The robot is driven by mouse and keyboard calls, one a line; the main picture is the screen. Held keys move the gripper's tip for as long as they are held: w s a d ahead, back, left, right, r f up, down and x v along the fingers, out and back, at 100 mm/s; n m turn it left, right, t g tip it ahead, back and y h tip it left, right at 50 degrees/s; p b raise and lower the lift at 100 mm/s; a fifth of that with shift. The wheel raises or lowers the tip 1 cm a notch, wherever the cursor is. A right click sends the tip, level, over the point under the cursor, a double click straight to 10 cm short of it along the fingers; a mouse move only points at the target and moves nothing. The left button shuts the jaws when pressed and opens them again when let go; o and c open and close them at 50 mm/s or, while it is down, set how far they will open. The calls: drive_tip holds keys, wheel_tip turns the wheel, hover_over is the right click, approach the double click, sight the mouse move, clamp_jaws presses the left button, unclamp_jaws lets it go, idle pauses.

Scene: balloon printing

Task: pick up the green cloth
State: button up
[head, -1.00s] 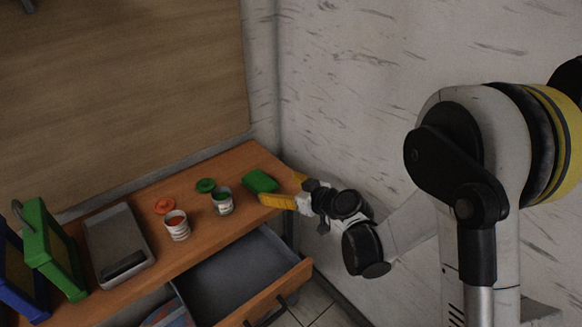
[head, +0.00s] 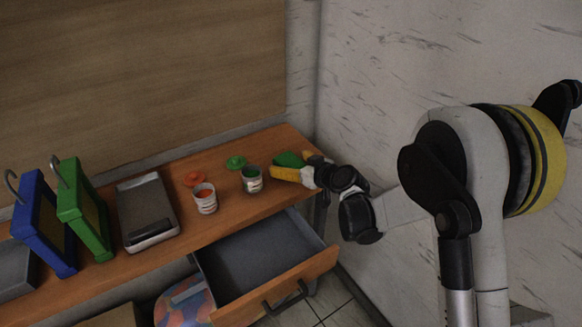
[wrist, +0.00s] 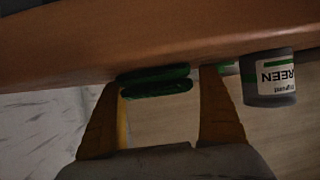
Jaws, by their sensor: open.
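The green cloth (head: 288,158) is a small folded pad at the right end of the wooden table. In the wrist view my gripper (wrist: 162,84) is open and holds nothing. I cannot tell whether a finger touches the cloth.
An open jar with a green band (head: 252,180) stands just left of my gripper, its green lid (head: 236,162) behind it. An open drawer (head: 262,262) juts out below.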

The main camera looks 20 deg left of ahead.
sight(293, 162)
drive_tip(key=c, duration=1.2)
drive_tip(key=shift+o, duration=0.2)
drive_tip(key=shift+r+p, duration=0.3)
drive_tip(key=shift+r, duration=0.2)
drive_tip(key=r, duration=0.1)
drive_tip(key=r+p, duration=0.2)
drive_tip(key=r, duration=0.1)
drive_tip(key=shift+d, duration=0.3)
drive_tip(key=s+d+r+m+t+h+p, duration=0.1)
drive_tip(key=s+d+r+m+h, duration=0.1)
drive_tip(key=d, duration=1.1)
drive_tip(key=s+d+r+m+t+h+p, duration=0.1)
drive_tip(key=d+r, duration=0.5)
drive_tip(key=d, duration=0.7)
drive_tip(key=s+d+r+m+t+h+p, duration=0.1)
drive_tip(key=s+d+r+m+t+h, duration=0.2)
drive_tip(key=d, duration=1.1)
drive_tip(key=s+r+m, duration=0.1)
drive_tip(key=s, duration=0.2)
drive_tip(key=shift+s+r+h+p, duration=0.3)
drive_tip(key=shift+s+h, duration=0.1)
